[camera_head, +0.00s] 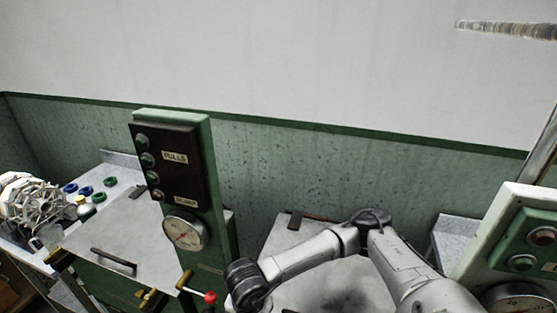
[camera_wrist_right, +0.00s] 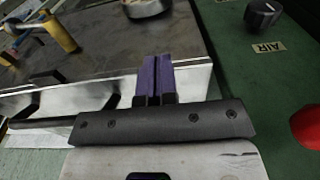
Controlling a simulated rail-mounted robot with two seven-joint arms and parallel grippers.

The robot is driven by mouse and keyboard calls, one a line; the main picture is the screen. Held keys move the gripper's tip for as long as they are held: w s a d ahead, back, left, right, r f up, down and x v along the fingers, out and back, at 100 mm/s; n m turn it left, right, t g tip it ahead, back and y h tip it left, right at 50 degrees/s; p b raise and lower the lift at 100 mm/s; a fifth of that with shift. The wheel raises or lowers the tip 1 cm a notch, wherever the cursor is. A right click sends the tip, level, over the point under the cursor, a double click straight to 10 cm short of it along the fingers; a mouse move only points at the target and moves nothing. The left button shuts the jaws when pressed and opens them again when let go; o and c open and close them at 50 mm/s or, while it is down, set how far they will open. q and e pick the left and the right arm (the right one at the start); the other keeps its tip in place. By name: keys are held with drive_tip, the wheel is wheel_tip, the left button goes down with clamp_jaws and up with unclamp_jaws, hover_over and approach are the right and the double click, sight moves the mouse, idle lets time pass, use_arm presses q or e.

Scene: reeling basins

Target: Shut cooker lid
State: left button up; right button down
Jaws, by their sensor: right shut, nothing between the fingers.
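A flat grey metal lid (camera_head: 135,215) with a dark bar handle (camera_head: 113,262) lies at the left of a green control column in the head view; I cannot tell whether it is fully down. In the right wrist view a dark metal top (camera_wrist_right: 110,50) with a bright edge lies beyond my right gripper (camera_wrist_right: 156,58). Its purple fingers are shut together with nothing between them. They overlap the bright edge in the picture; contact cannot be told. My right arm crosses the head view from the lower right, and its fingers are not visible there. My left gripper is not in view.
The green column (camera_head: 218,165) carries knobs and a gauge (camera_head: 186,231). A red-tipped lever (camera_head: 210,297) stands below it. A red knob (camera_wrist_right: 307,125) and a black knob (camera_wrist_right: 262,14) are at the right in the wrist view. Another panel (camera_head: 530,240) stands right.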

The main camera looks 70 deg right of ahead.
drive_tip(key=shift+s+d+f, duration=0.1)
drive_tip(key=shift+f, duration=0.65)
drive_tip(key=a+r+p, duration=0.3)
drive_tip(key=a+r, duration=0.4)
drive_tip(key=r, duration=0.5)
drive_tip(key=shift+s+a+r, duration=0.15)
drive_tip(key=shift+s+r, duration=0.1)
drive_tip(key=shift+s, duration=0.05)
